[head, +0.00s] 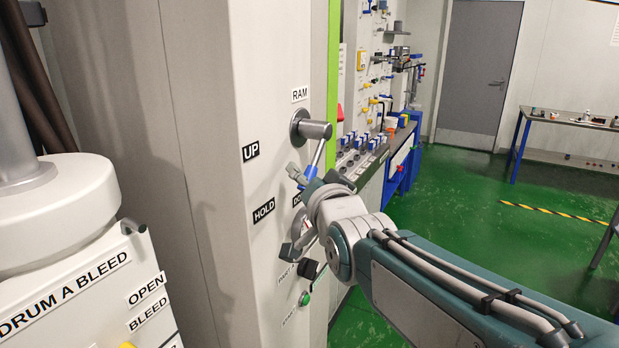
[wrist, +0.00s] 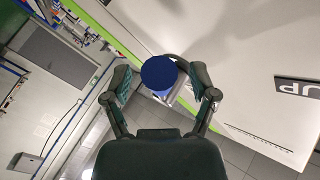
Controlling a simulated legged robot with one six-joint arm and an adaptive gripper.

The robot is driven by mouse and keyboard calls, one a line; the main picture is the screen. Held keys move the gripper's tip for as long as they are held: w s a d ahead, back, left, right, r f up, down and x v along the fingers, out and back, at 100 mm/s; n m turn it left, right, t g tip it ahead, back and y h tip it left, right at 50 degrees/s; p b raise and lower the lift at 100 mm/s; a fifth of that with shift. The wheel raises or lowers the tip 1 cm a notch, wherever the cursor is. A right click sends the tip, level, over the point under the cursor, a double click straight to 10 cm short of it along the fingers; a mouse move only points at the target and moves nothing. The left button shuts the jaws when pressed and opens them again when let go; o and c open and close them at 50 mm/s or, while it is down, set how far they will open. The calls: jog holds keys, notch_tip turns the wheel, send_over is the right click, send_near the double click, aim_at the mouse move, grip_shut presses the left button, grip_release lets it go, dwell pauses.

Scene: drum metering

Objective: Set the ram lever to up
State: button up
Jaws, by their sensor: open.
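The ram lever (head: 318,154) hangs from a round grey hub (head: 312,128) under the RAM label. The UP label (head: 250,151) is left of the hub. My gripper (head: 311,179) is at the lever's lower end. In the wrist view, the lever's round blue end (wrist: 158,73) shows between the fingertips of my open gripper (wrist: 163,82). I cannot tell whether either finger touches it. The lower end of the lever is partly hidden by my gripper in the head view.
A dark knob (head: 308,268) and a green button (head: 304,298) are on the panel below the lever. A drum unit (head: 60,215) stands at the left. A cluttered workbench (head: 399,160) is behind, with open green floor (head: 470,220) to the right.

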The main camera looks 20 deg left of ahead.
grip_shut()
